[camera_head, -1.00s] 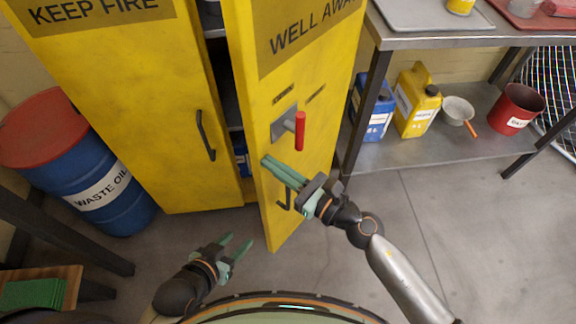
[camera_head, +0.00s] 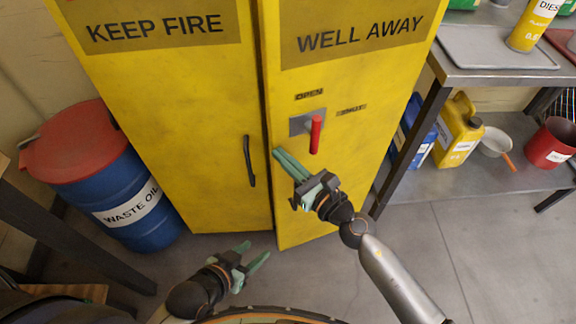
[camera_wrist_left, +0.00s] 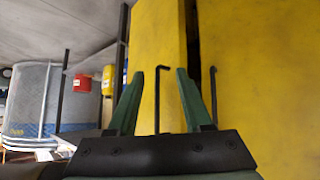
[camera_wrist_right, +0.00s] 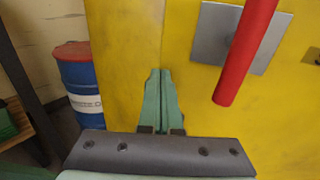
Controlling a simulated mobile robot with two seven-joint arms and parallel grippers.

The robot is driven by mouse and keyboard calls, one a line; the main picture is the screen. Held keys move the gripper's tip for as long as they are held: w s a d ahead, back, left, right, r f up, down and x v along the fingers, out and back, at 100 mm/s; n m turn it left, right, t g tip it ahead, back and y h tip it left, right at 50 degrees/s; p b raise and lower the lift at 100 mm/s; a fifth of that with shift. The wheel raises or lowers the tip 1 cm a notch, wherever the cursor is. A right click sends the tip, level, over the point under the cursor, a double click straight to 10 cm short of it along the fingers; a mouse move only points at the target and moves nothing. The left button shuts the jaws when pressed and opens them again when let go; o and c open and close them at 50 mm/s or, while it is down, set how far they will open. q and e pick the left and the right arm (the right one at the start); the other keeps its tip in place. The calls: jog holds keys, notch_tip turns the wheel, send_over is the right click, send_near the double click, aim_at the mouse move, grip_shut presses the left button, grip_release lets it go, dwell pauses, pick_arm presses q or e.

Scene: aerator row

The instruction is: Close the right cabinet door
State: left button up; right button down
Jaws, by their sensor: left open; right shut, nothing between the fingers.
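The right cabinet door (camera_head: 345,120), yellow and marked WELL AWAY, stands almost flush with the left door (camera_head: 180,120). A narrow dark gap between the doors shows in the left wrist view (camera_wrist_left: 191,50). The door carries a red lever (camera_head: 316,134) on a grey plate, pointing down. My right gripper (camera_head: 278,154) is shut and empty, its tips at the door's left edge below the plate; I cannot tell whether they touch. It also shows in the right wrist view (camera_wrist_right: 160,74). My left gripper (camera_head: 256,252) is open and empty, low in front of the cabinet.
A blue waste oil drum (camera_head: 130,205) with a red lid stands left of the cabinet. At right, a metal bench (camera_head: 500,72) has a lower shelf with a yellow canister (camera_head: 458,130) and a red bucket (camera_head: 550,145). The floor (camera_head: 430,250) at front right is clear.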

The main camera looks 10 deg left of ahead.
aim_at(273, 138)
pick_arm(q)
jog(key=w+a+r+t+b, duration=0.1)
jog(key=w+r+t, duration=0.1)
jog(key=w+r, duration=0.2)
jog(key=shift+w+a+r+m, duration=0.2)
jog(key=shift+a+m, duration=0.05)
jog(key=shift+m, duration=0.05)
pick_arm(e)
jog(key=shift+w+a, duration=0.65)
jog(key=shift+w, duration=0.25)
jog(key=shift+w+a, duration=0.65)
jog(key=shift+w, duration=0.25)
jog(key=shift+w+a, duration=0.65)
jog(key=shift+w, duration=0.25)
pick_arm(q)
jog(key=shift+s, duration=0.1)
pick_arm(e)
jog(key=shift+s+d, duration=0.1)
